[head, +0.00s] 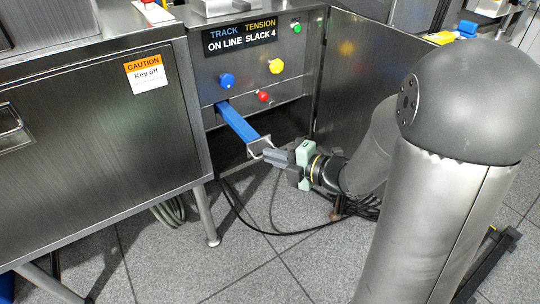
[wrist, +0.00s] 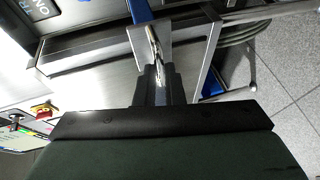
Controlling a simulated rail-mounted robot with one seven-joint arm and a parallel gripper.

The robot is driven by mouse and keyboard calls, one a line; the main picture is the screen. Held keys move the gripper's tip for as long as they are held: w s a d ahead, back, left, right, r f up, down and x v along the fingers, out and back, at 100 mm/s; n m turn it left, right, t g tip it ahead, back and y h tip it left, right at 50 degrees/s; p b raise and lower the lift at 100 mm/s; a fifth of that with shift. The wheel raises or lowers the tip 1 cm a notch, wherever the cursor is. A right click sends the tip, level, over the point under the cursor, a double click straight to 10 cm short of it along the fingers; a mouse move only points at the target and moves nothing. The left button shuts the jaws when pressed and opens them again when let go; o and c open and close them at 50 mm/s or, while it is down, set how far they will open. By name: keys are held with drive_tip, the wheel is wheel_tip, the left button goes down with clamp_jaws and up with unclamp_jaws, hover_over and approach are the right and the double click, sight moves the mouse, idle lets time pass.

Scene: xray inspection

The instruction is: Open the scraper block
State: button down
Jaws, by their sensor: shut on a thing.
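The scraper block appears as a long blue bar (head: 238,123) reaching out of the opening in the machine's front panel, in the head view. A metal end piece with a handle (head: 256,147) is at its near end. My gripper (head: 268,155) is shut on that handle. In the wrist view my gripper (wrist: 158,82) has its fingers together at the metal handle (wrist: 155,45); a short length of the blue bar (wrist: 140,10) shows behind it. The fingers hide part of the handle. The bar's far end is hidden inside the machine.
The front panel (head: 207,75) carries a blue knob (head: 227,80), a yellow knob (head: 277,66) and red and green knobs. An open metal door (head: 350,75) stands right of the bar. A steel cabinet (head: 90,180) stands left. Black cables (head: 270,232) lie on the floor below.

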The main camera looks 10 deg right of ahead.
drive_tip(key=c, duration=1.5)
unclamp_jaws()
drive_tip(key=shift+d, duration=0.1)
drive_tip(key=p+v, duration=0.3)
drive_tip(key=v, duration=1.4)
drive_tip(key=shift+s, duration=0.15)
drive_tip(key=w+d+r+m+h+p, duration=0.3)
drive_tip(key=w+r+m+h+p, duration=0.1)
drive_tip(key=r+m+h+p, duration=0.35)
drive_tip(key=w+d+r+m+h+p, duration=0.2)
drive_tip(key=w+r+m+h+p, duration=0.25)
drive_tip(key=r+m+p, duration=0.45)
drive_tip(key=s+a+r+m+g+p, duration=0.3)
drive_tip(key=s+a+p, duration=0.1)
drive_tip(key=s, duration=0.2)
drive_tip(key=s+a+r+m+g+p, duration=0.3)
drive_tip(key=s+a+p, duration=0.1)
drive_tip(key=s, duration=0.2)
drive_tip(key=s+a+r+m+g+p, duration=0.3)
drive_tip(key=s+a+g+p, duration=0.1)
drive_tip(key=s+a+p, duration=0.1)
drive_tip(key=shift+s+m+y, duration=0.3)
drive_tip(key=shift+s+m, duration=0.05)
drive_tip(key=shift+s, duration=0.4)
